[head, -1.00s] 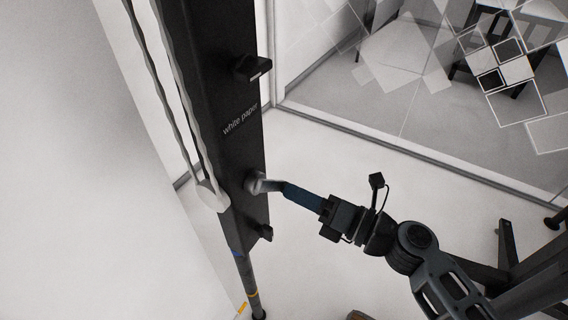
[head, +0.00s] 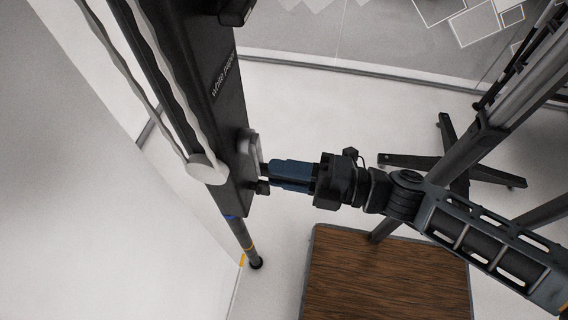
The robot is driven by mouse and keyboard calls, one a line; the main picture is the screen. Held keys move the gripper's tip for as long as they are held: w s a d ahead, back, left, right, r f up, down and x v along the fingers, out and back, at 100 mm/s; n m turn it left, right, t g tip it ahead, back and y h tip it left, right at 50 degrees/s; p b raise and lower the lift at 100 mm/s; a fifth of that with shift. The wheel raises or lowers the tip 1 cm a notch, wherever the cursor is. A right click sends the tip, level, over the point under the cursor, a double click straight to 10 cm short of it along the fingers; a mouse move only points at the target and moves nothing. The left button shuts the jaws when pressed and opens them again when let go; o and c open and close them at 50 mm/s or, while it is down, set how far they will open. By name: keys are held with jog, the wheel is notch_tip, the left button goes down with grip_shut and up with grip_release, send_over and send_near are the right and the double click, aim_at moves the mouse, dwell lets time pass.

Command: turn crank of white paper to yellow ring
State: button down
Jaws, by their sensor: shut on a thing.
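The crank (head: 251,152) sits on the right side of a dark upright panel (head: 205,60) lettered "white paper". My gripper (head: 268,172) reaches in from the right with blue fingers and is shut on the crank's handle at its lower end. The fingertips partly hide the handle. A pole (head: 240,238) runs down from the panel's lower end. It bears a blue ring (head: 231,217) near the top and a yellow ring (head: 246,250) lower down, both below my gripper.
A dark knob (head: 237,10) sticks out higher on the panel. A wooden-topped board (head: 385,275) lies below my arm. A stand with dark legs (head: 455,160) is at the right. A white wall (head: 60,180) fills the left.

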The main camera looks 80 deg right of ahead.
jog(key=shift+w+a+r, duration=0.1)
jog(key=shift+a+r, duration=0.1)
jog(key=shift+a, duration=0.15)
jog(key=c, duration=0.9)
grip_release()
jog(key=shift+d+f, duration=0.1)
jog(key=shift+s, duration=0.35)
jog(key=s+b, duration=0.1)
jog(key=s, duration=0.6)
jog(key=shift+s+b, duration=0.1)
jog(key=shift+b, duration=0.25)
